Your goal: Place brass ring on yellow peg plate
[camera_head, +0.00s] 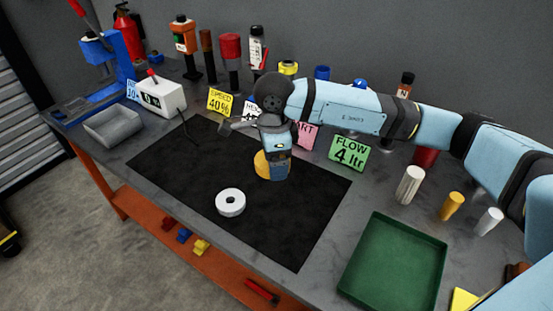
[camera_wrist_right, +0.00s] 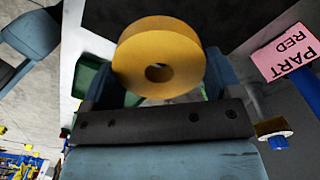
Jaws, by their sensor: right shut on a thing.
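The brass ring (camera_wrist_right: 135,50) is held between the fingers of my right gripper (camera_wrist_right: 158,75), with its central hole facing the wrist camera. In the head view the ring (camera_head: 261,163) shows as a yellow disc beside my right gripper (camera_head: 268,172), over the black mat. The gripper is shut on the ring. A flat yellow piece (camera_head: 463,299) is cut off by the bottom edge at the right of the head view. I cannot tell whether it is the yellow peg plate, and no peg shows on it. My left gripper is not in view.
A white ring (camera_head: 230,202) lies on the black mat (camera_head: 175,166). A green tray (camera_head: 350,282) and several upright cylinders stand to the right. Sign cards, including a green FLOW card (camera_head: 348,150), line the back. A grey bin (camera_head: 112,126) stands at the left.

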